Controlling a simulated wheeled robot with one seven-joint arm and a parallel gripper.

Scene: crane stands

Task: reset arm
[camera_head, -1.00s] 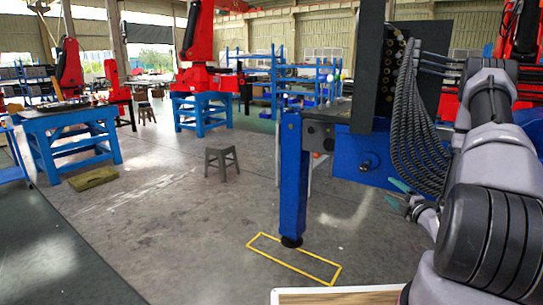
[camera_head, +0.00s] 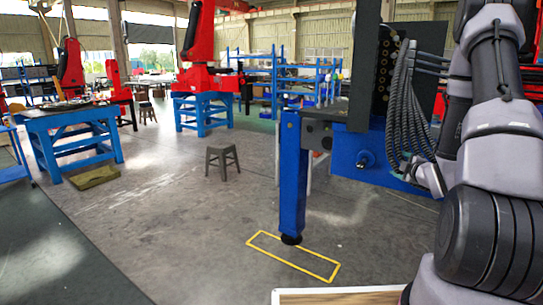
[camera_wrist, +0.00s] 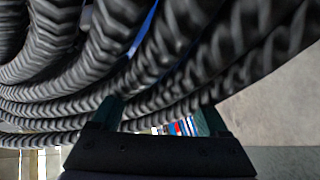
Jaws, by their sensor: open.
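My gripper (camera_wrist: 160,114) shows at the bottom of the wrist view, its two dark green fingers apart with nothing held between them. Thick black ribbed hoses (camera_wrist: 60,75) fill most of that view and pass close in front of the fingers; I cannot tell whether they touch. In the head view my grey and black arm is folded upward along the right side. The hoses (camera_head: 402,125) hang there from a dark panel beside my arm. My gripper's fingers are not distinguishable in the head view.
A blue crane stand (camera_head: 293,180) with a dark upright panel stands close in front. A yellow floor outline (camera_head: 292,264) lies at its foot. A grey stool (camera_head: 222,160) and blue tables with red machines (camera_head: 195,78) stand farther back.

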